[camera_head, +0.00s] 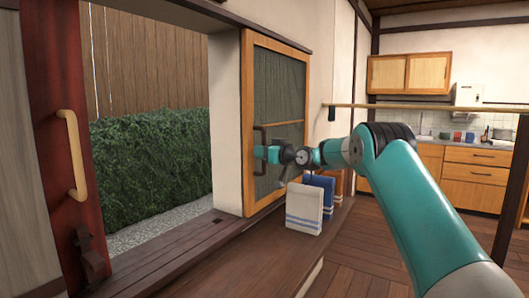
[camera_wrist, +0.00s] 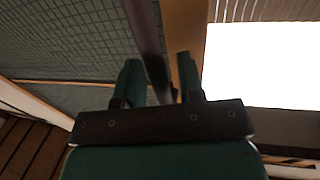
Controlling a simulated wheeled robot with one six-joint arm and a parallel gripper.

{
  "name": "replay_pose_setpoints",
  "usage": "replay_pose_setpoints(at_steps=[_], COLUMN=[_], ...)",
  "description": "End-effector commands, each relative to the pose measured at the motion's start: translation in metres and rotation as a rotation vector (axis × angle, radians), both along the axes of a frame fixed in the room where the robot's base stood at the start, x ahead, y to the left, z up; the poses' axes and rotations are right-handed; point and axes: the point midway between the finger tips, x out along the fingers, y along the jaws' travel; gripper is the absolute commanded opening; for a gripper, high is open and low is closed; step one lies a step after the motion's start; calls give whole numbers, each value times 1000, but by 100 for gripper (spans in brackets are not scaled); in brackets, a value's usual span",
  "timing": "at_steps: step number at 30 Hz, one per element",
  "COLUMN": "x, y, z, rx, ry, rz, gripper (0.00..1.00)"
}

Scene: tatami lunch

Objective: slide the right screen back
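The right screen (camera_head: 277,84) is a light-wood frame with dark green mesh, standing to the right of the opening against the white wall. A dark upright handle (camera_head: 263,138) is on its left frame edge. My gripper (camera_head: 268,155) is at this handle, reaching in from the right. In the wrist view, my gripper (camera_wrist: 160,82) has its two fingers apart, with the dark handle (camera_wrist: 148,38) running between them. Narrow gaps seem to show beside the handle. The screen's mesh (camera_wrist: 60,50) and wood edge (camera_wrist: 188,35) lie behind. Fingertip contact is not clear.
A dark red door (camera_head: 65,60) with a yellow handle stands at the left. The opening shows a hedge (camera_head: 150,150). A pole (camera_head: 430,106) crosses before the kitchen.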

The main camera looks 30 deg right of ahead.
Motion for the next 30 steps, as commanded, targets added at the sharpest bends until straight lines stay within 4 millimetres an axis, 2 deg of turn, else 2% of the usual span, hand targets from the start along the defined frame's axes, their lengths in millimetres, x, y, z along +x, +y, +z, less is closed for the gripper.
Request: replay_pose_setpoints(at_steps=[9, 14, 17, 24, 30], x=[-1, -13, -30, -90, -134], y=[-1, -6, -12, -32, -46], z=[0, -1, -1, -3, -2], rx=[0, 0, 0, 1, 1], ry=[0, 0, -1, -1, 0], rz=[0, -1, -3, -6, -5], gripper=[41, 41, 41, 41, 41])
